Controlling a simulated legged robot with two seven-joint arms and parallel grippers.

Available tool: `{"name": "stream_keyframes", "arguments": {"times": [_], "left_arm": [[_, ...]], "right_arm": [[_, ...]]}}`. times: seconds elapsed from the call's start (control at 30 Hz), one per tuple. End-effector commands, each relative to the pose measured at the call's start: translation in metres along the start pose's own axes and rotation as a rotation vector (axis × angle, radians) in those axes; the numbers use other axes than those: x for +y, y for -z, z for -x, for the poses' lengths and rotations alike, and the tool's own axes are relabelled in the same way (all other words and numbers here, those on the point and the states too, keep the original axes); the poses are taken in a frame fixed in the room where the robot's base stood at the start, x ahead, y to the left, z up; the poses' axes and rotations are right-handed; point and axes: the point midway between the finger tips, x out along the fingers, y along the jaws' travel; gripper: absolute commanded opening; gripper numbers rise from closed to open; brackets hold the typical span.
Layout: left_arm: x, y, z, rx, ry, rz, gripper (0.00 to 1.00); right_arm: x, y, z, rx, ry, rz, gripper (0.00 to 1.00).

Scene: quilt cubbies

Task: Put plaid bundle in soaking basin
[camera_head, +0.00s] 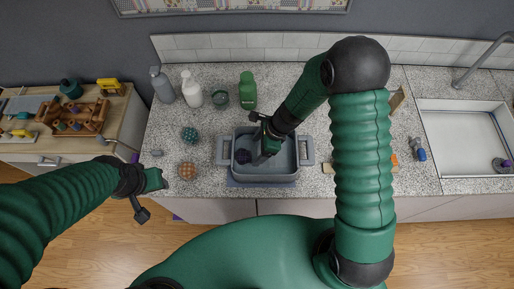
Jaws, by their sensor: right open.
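A grey soaking basin (304,166) with two side handles stands on the speckled counter. My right gripper (268,153) is open, pointing down over the inside of the basin. A dark purple bundle (242,156) lies in the basin, left of this gripper. An orange checked bundle (187,171) and a green patterned bundle (190,134) sit on the counter left of the basin. Which bundle is the plaid one is hard to tell at this size. My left gripper (157,180) is by the counter's front left edge, left of the orange bundle; its jaw opening is unclear.
A grey bottle (162,87), a white bottle (192,92), a green cup (220,99) and a green bottle (248,92) stand behind. A sink (462,145) is at right. A wooden tray (73,117) is on the left side table. My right arm hides counter right of the basin.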

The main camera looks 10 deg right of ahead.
Motion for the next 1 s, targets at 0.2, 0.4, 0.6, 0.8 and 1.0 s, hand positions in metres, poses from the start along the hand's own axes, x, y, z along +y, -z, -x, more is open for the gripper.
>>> {"name": "stream_keyframes", "arguments": {"times": [0.2,0.4,0.6,0.8,1.0], "left_arm": [[0.0,0.002,0.007,0.0,0.0,0.001,0.45],[-0.001,0.002,0.01,0.0,0.001,0.002,0.45],[-0.001,0.003,0.011,0.0,0.0,0.002,0.45],[0.0,0.003,0.011,0.0,0.0,0.001,0.45],[0.0,0.003,0.011,0.0,0.0,0.001,0.45]], "right_arm": [[0.002,-0.01,0.048,0.005,0.007,0.007,0.75],[0.001,-0.005,0.096,0.001,0.004,0.005,0.75],[0.006,0.004,0.12,0.021,-0.002,0.1,0.75],[0.057,0.026,0.156,0.266,-0.048,1.101,0.75],[0.077,0.033,0.176,0.436,-0.144,1.823,0.75]]}}
